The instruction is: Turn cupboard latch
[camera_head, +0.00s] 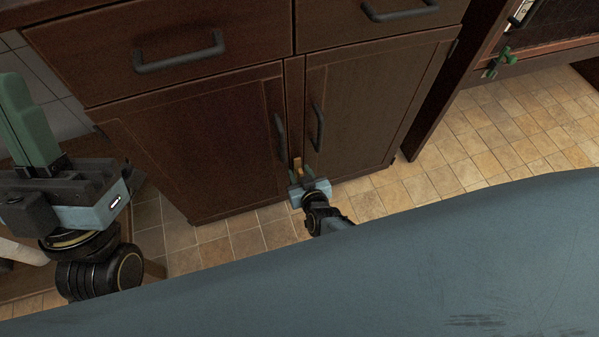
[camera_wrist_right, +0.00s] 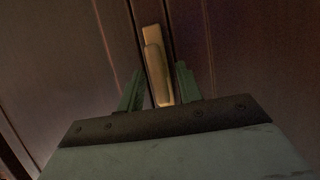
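The cupboard latch (camera_wrist_right: 156,68) is a tan, slim bar hanging almost upright, its lower end leaning slightly right, at the seam between the two dark wooden doors. It also shows small in the head view (camera_head: 298,164), low on the doors. My right gripper (camera_wrist_right: 159,88) is open, with one green finger on each side of the bar's lower part. Whether either finger touches it I cannot tell. My left gripper (camera_head: 28,120) is at the left of the head view, away from the cupboard, its green fingers pointing up; its opening is unclear.
The left door (camera_head: 200,150) and right door (camera_head: 375,110) are closed, with dark upright handles near the seam. Drawers with bar handles (camera_head: 180,53) are above. A green-handled fitting (camera_head: 500,62) is on furniture at the right. Tiled floor (camera_head: 440,180) is clear.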

